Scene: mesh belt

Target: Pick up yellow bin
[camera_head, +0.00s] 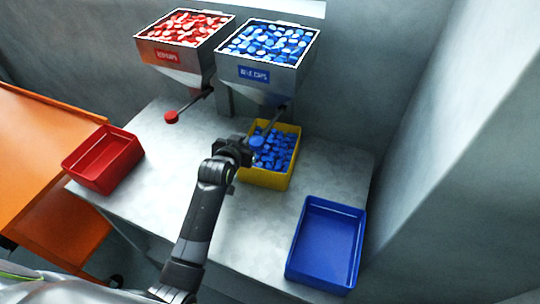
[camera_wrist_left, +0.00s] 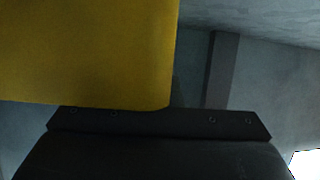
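The yellow bin (camera_head: 264,179) stands on the grey table below the blue hopper, filled with blue caps (camera_head: 278,150). My left gripper (camera_head: 240,150) is at the bin's upper left side, by its rim. In the left wrist view the bin's yellow wall (camera_wrist_left: 90,50) fills the upper left, close in front of the gripper's dark body. The fingertips are not clear in either view, so I cannot tell whether they are open or shut on the rim. My right gripper is not in view.
The blue hopper (camera_head: 262,75) and red hopper (camera_head: 178,56) hang over the table (camera_head: 190,130), with red and blue levers below. An empty red bin (camera_head: 104,160) stands left, an empty blue bin (camera_head: 326,245) front right. An orange surface (camera_head: 40,140) lies at far left.

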